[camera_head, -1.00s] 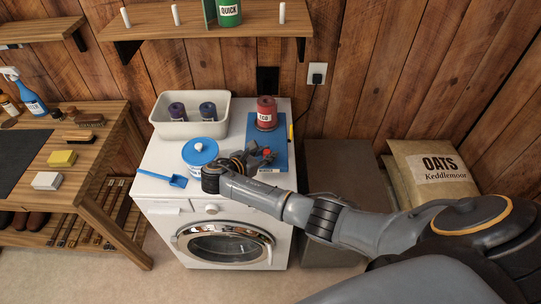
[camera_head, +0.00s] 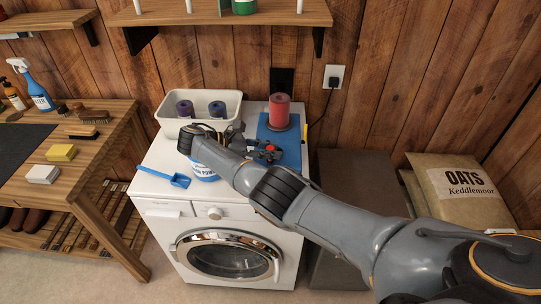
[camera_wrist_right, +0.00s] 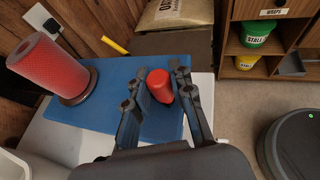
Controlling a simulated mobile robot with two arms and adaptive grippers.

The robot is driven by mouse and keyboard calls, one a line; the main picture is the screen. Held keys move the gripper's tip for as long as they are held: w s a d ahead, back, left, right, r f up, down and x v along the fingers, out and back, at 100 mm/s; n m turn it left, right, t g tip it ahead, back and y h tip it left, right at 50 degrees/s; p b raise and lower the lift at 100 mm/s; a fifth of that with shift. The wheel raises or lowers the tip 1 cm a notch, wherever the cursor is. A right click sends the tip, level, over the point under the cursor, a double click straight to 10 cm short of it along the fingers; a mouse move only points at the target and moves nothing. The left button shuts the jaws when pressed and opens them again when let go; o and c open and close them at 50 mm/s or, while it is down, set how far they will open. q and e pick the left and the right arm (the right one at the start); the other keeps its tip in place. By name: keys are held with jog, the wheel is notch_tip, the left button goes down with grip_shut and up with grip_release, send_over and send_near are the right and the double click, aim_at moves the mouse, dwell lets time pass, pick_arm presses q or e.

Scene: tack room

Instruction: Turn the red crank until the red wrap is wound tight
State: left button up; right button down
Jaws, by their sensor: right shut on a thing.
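The red wrap (camera_head: 280,112) stands upright as a roll on a dark round base at the back of the blue board (camera_head: 292,150). It also shows in the right wrist view (camera_wrist_right: 48,68), at the left. The crank's red knob (camera_head: 271,147) is near the board's front. In the right wrist view the red knob (camera_wrist_right: 160,84) sits between the two fingers of my right gripper (camera_wrist_right: 160,76), which is shut on it. In the head view my right gripper (camera_head: 260,151) reaches the knob from the left; the arm hides part of the board. My left gripper is out of view.
The board lies on a white washing machine (camera_head: 160,212). A white bin (camera_head: 170,122) with dark rolls stands behind left. An oats sack (camera_head: 462,188) stands right.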

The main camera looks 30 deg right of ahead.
jog(key=shift+w+d+r, duration=0.1)
jog(key=shift+r, duration=0.1)
jog(key=c, duration=1.5)
grip_release()
jog(key=shift+c, duration=0.2)
jog(key=o, duration=0.4)
jog(key=shift+f, duration=0.1)
